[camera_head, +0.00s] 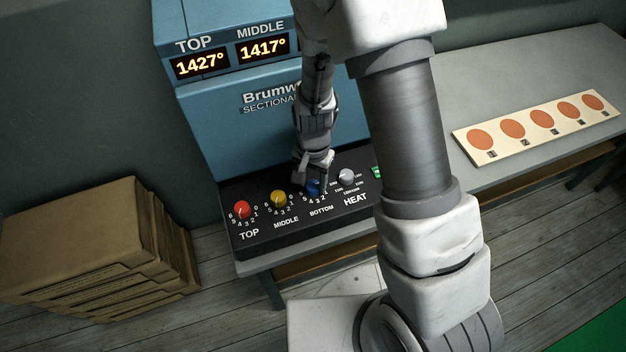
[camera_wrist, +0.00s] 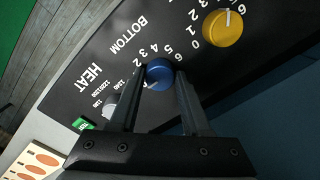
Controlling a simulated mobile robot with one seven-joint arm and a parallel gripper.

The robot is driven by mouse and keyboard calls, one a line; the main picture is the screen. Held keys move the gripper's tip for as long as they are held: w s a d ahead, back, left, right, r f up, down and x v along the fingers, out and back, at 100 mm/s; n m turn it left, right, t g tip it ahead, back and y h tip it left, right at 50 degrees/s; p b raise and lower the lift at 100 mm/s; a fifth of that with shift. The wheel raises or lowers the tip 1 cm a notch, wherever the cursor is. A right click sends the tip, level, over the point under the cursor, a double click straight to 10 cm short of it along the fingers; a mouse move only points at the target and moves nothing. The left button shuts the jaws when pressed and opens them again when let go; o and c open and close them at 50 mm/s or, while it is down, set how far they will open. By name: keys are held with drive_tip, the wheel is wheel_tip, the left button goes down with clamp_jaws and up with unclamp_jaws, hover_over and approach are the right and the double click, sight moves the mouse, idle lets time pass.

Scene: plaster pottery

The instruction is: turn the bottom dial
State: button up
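The blue bottom dial (camera_wrist: 158,75) is a round knob with a white pointer line, on the black control panel above the word BOTTOM. In the head view the blue dial (camera_head: 313,188) is partly hidden by my gripper (camera_head: 312,180). In the wrist view the two fingers of my gripper (camera_wrist: 161,72) stand on either side of the blue dial. The fingers look open, with a narrow gap beside the dial at the right finger. Whether the left finger touches the dial I cannot tell.
A yellow middle dial (camera_head: 278,198) and a red top dial (camera_head: 241,209) sit left of the blue one. A grey heat dial (camera_head: 347,176) is close on its right. The blue kiln (camera_head: 215,120) rises behind. Cardboard boxes (camera_head: 90,240) stand at left.

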drive_tip(key=o, duration=0.4)
drive_tip(key=shift+r+p, duration=0.4)
drive_tip(key=shift+r, duration=8.35)
wheel_tip(320, 180, up, 10)
drive_tip(key=f+n+t, duration=0.1)
drive_tip(key=n+t, duration=0.1)
hover_over(313, 185)
drive_tip(key=s+d, duration=0.4)
drive_tip(key=d, duration=0.1)
drive_tip(key=shift+s+d+r+n+t, duration=0.65)
drive_tip(key=shift+s+d+r, duration=0.3)
drive_tip(key=shift+s+r, duration=0.4)
drive_tip(key=shift+s+d+r+n+t, duration=0.6)
drive_tip(key=shift+s+d+r, duration=0.4)
drive_tip(key=shift+s, duration=0.7)
drive_tip(key=shift+s+d+r+n+t, duration=0.6)
drive_tip(key=shift+s+d+r, duration=0.3)
drive_tip(key=shift+s+r, duration=0.5)
